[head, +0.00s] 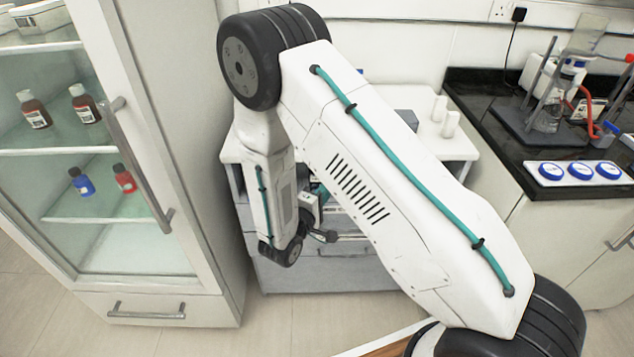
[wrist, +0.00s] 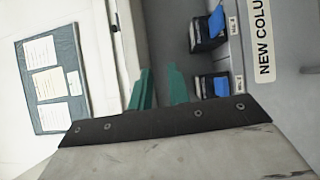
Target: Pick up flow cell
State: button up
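I cannot make out a flow cell for certain in either view. In the wrist view, two black items with blue parts, an upper one (wrist: 207,36) and a lower one (wrist: 205,88), sit in small labelled compartments. Which of them, if any, is the flow cell I cannot tell. My gripper (wrist: 160,88) shows two teal fingers with a narrow gap and nothing between them. It is apart from these items, to their left in the picture. In the head view my arm hides most of the gripper and part of the bench behind it.
A sign reading "NEW COLU" (wrist: 263,35) is on the grey front. A glass-door cabinet (head: 205,200) with bottles stands left of my arm. A white bench (head: 455,148) with white cylinders is behind it. A black counter (head: 490,95) with glassware is at the right.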

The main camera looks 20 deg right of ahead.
aim_at(317, 185)
jog(key=a+f+n+t+y, duration=0.3)
jog(key=a+f+y, duration=0.1)
jog(key=f, duration=0.5)
jog(key=x, duration=0.7)
jog(key=shift+w+a+r, duration=0.15)
jog(key=shift+w+a, duration=0.1)
jog(key=shift+w, duration=0.2)
grip_shut()
